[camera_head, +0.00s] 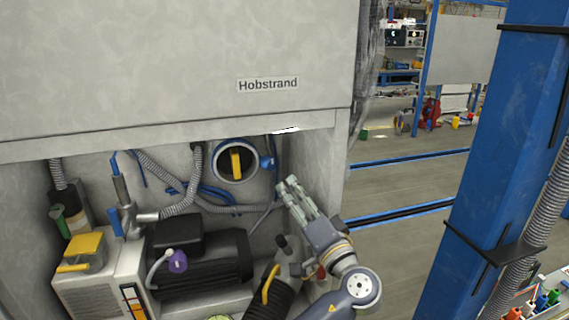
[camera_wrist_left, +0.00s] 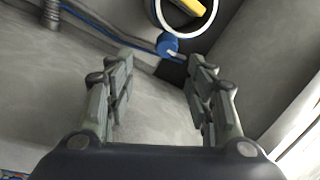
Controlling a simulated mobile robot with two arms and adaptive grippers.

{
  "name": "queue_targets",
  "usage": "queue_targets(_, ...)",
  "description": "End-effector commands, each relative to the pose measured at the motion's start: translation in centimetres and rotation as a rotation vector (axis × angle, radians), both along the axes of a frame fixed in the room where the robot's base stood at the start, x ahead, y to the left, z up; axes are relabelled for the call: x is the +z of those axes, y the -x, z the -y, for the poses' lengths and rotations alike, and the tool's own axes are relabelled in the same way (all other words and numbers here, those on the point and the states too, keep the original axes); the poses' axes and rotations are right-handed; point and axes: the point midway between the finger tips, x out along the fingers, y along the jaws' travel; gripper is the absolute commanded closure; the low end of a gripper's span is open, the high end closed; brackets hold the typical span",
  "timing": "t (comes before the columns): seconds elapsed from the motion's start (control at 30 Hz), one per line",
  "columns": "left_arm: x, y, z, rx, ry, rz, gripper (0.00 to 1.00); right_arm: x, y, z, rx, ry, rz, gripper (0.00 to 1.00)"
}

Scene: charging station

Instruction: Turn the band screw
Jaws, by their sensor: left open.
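A round ring or band (camera_head: 215,163) with a yellow handle (camera_head: 236,161) across its dark opening is on the back wall of the recess. A blue screw-like part (camera_head: 268,162) sticks out at its right side; I take it to be the band screw. My left gripper (camera_head: 287,183) is below and right of it, fingers pointing up toward it. In the left wrist view the blue part (camera_wrist_left: 168,45) appears beyond the open fingertips (camera_wrist_left: 162,63), roughly between them, with the ring (camera_wrist_left: 157,12) above. The fingers are apart and hold nothing. My right gripper is not visible.
The recess's right side wall (camera_head: 318,160) is close to my left gripper. A dark motor (camera_head: 200,262), grey hoses (camera_head: 180,200) and a white unit with a yellow top (camera_head: 88,250) fill the lower left. The cabinet's lower edge (camera_head: 200,138) overhangs above.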

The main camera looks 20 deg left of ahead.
Motion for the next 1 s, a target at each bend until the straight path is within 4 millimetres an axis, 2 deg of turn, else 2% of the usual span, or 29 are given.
queue_targets(0.07, 0.4, -0.5, -0.7, 0.003, -0.003, 0.001, 0.51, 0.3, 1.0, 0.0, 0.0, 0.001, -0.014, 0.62)
queue_targets(0.3, 1.4, -3.5, -3.8, 0.006, -0.002, -0.002, 0.51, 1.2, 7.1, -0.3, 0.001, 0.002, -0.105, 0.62)
queue_targets(0.37, 1.7, -4.4, -4.6, 0.004, -0.002, -0.001, 0.51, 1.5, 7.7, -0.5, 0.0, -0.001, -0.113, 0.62)
queue_targets(0.47, 1.9, -5.5, -5.8, 0.005, -0.001, -0.002, 0.51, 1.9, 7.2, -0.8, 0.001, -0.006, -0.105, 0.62)
queue_targets(0.63, 2.1, -6.8, -7.0, 0.002, 0.001, -0.003, 0.51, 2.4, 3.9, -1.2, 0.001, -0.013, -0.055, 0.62)
queue_targets(0.73, 2.2, -7.1, -7.3, 0.002, 0.002, -0.001, 0.51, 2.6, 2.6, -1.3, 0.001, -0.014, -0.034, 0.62)
queue_targets(0.87, 2.1, -7.3, -7.4, 0.001, 0.003, -0.003, 0.51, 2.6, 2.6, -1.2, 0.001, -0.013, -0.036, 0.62)
queue_targets(1.0, 2.1, -7.2, -7.4, 0.001, 0.003, -0.003, 0.51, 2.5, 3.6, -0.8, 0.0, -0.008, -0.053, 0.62)
